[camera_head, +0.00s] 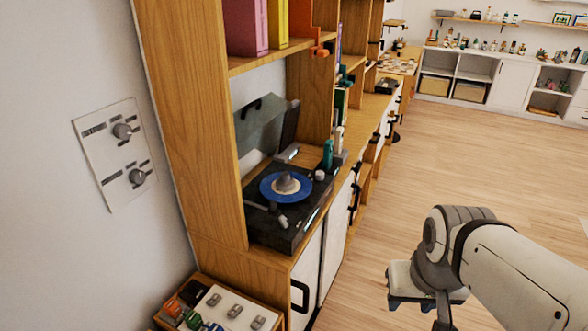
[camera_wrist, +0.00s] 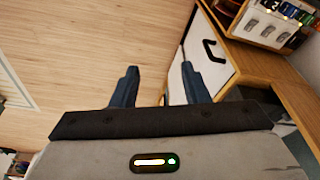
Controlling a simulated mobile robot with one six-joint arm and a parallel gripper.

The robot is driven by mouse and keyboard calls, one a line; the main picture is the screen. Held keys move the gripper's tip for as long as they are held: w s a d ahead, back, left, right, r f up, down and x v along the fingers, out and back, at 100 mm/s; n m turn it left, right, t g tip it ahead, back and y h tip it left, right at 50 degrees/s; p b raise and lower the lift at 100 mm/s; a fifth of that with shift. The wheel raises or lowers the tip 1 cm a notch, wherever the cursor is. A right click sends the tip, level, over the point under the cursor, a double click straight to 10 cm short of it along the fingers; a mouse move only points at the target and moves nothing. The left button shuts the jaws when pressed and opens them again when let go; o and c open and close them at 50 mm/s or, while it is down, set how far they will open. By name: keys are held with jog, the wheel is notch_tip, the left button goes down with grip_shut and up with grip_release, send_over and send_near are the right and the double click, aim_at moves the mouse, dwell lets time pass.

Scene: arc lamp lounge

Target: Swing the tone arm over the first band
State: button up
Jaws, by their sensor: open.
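A dark record player (camera_head: 270,232) sits on a wooden cabinet shelf in the head view, its tinted lid (camera_head: 258,124) raised. A blue record (camera_head: 270,193) lies on it with a grey conical piece (camera_head: 287,183) at its centre. A thin, pale part at the player's front left may be the tone arm; it is too small to tell. My gripper shows in the wrist view (camera_wrist: 159,86) with two blue fingers wide apart and nothing between them. It is over the floor, well away from the player, which the wrist view does not show.
A low box with switches (camera_head: 231,311) stands by the cabinet's near end and also shows in the wrist view (camera_wrist: 268,24). Black-handled white doors (camera_head: 306,279) are below the player. Shelf uprights flank it. A wall panel with knobs (camera_head: 115,155) is at left. Wooden floor (camera_head: 450,150) is clear.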

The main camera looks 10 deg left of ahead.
jog(key=w+a+r+n+p, duration=0.1)
jog(key=w+a+r, duration=0.15)
jog(key=w, duration=0.55)
jog(key=n+t+y+p, duration=0.1)
jog(key=n+y+p, duration=0.1)
jog(key=n+p, duration=0.15)
send_near(273, 202)
jog(key=f, duration=0.2)
jog(key=shift+n+t, duration=0.3)
jog(key=shift+n, duration=0.05)
jog(key=x, duration=0.7)
jog(key=shift+w+a+f, duration=0.1)
jog(key=shift+w+a, duration=0.05)
jog(key=shift+w, duration=0.1)
grip_shut()
